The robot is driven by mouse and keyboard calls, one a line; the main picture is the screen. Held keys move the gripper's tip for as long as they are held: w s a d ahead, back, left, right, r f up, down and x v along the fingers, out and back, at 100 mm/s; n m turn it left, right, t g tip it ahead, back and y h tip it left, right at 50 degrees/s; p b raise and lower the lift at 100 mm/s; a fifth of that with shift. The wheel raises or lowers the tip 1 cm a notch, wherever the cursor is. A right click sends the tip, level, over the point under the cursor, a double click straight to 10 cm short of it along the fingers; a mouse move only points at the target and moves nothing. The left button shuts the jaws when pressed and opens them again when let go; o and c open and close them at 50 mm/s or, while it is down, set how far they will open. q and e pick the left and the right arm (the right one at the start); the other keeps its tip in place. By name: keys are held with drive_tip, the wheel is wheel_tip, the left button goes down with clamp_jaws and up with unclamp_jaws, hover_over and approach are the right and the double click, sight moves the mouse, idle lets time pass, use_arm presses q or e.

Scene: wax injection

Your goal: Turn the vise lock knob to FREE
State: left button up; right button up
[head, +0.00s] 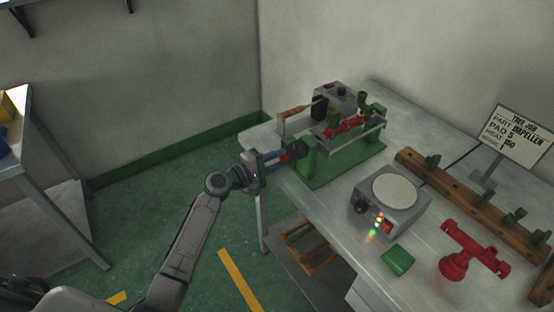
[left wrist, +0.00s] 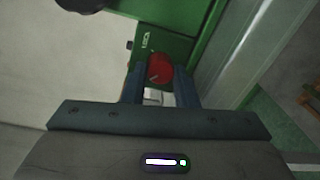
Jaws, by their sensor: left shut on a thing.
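The vise is a green fixture (head: 343,168) on the left part of the bench, with a red piece (head: 346,126) clamped between its rails. Its lock knob is red (left wrist: 161,68) in the left wrist view, on a green end plate with small white lettering that seems to read LOCK. A white mark shows on the knob's face. My left gripper (left wrist: 160,75) is at the vise's left end, its two blue fingers shut on either side of the knob. In the head view the left gripper (head: 291,156) partly hides the knob. My right gripper is not in view.
A grey hot-plate unit (head: 398,200) with lit lamps, a green block (head: 397,260) and a red stand (head: 470,255) are on the bench (head: 330,215). A wooden rack (head: 455,192) and a sign (head: 512,135) stand at the right. The floor left of the bench is open.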

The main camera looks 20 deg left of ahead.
use_arm(q)
drive_tip(key=o, duration=1)
drive_tip(key=b+v, duration=0.3)
drive_tip(key=v, duration=0.8)
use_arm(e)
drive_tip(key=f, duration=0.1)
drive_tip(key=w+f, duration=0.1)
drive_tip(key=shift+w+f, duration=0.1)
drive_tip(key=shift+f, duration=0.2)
use_arm(q)
drive_tip(key=shift+w+f, duration=0.1)
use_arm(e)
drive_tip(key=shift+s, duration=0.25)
